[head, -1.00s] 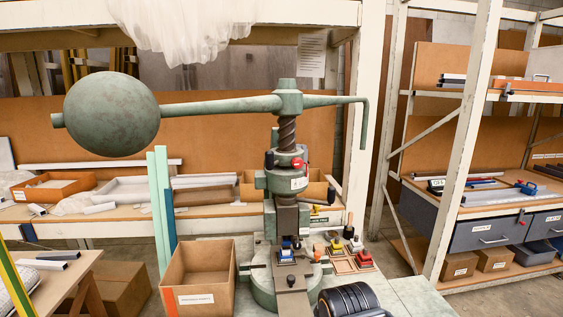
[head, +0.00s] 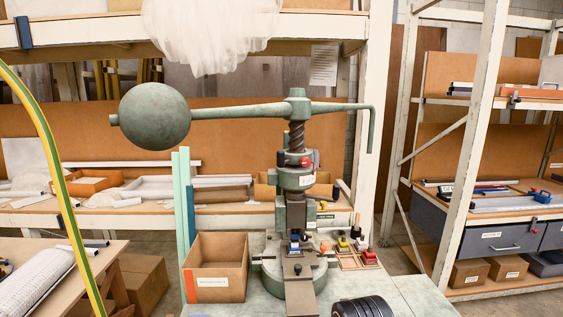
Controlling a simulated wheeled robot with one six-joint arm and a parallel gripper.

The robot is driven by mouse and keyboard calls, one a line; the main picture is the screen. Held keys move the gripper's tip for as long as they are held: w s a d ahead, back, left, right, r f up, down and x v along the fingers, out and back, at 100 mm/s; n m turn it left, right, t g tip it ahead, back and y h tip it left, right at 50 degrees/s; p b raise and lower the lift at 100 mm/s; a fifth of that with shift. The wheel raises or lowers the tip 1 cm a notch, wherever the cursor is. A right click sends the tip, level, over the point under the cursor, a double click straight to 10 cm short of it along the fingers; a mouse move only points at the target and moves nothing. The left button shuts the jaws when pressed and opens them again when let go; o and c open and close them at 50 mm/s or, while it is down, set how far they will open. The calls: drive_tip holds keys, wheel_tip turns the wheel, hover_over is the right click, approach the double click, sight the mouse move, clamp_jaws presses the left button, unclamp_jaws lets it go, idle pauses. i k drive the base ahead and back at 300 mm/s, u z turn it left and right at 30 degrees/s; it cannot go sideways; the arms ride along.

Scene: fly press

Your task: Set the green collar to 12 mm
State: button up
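The green fly press (head: 290,279) stands on the bench in the middle of the head view. Its screw (head: 297,134) runs down from the lever arm with the round ball weight (head: 155,117). Below the screw is a green collar-like ring (head: 296,178) with a small white label. A dark band with a red knob (head: 307,162) sits just above it. Any scale or number there is too small to read. A blue block (head: 295,247) sits under the ram. My gripper is not in view.
A cardboard box (head: 216,268) and upright pale green and blue strips stand left of the press. Red and yellow handled blocks (head: 369,257) sit in a wooden tray at its right. A black ribbed cylinder (head: 362,307) is at the bottom edge. Loaded shelves stand behind and right.

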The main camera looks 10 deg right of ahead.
sight(283, 157)
drive_tip(key=k, duration=1.35)
drive_tip(key=z, duration=0.8)
drive_tip(key=i, duration=1.65)
drive_tip(key=u, duration=2.5)
drive_tip(key=i, duration=0.5)
